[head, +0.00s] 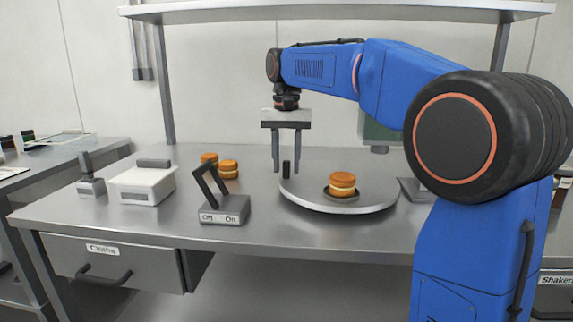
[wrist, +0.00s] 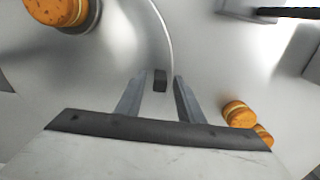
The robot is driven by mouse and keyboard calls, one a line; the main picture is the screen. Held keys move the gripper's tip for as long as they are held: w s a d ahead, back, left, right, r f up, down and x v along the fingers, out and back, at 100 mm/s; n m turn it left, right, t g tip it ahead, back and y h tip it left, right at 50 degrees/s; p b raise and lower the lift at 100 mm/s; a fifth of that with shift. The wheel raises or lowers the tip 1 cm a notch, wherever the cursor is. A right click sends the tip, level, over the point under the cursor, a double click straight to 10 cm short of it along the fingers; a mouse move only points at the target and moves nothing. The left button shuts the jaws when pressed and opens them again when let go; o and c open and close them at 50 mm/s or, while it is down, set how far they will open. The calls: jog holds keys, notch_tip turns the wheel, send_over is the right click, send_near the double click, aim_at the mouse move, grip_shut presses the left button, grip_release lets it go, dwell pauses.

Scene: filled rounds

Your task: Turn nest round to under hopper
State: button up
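The round turntable (head: 350,208) sits on the steel table. A filled round (head: 342,184) rests in a dark nest (head: 327,193) toward the turntable's front; the round also shows at the upper left of the wrist view (wrist: 60,10). A black upright peg (head: 286,169) stands near the turntable's left edge. My gripper (head: 286,171) is open and points down, with its fingers at either side of the peg. In the wrist view the peg (wrist: 160,80) shows between the fingertips, with gaps on both sides. The hopper (head: 380,136) is partly hidden behind my arm.
Several filled rounds (head: 228,168) sit left of the turntable. An Off/On lever switch (head: 224,210) stands at the front, and a white tub (head: 142,186) is farther left. A shelf (head: 330,12) runs overhead. A grey item (head: 414,190) sits right of the turntable.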

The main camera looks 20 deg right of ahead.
jog(key=shift+f, duration=0.3)
grip_shut()
jog(key=shift+s, duration=0.1)
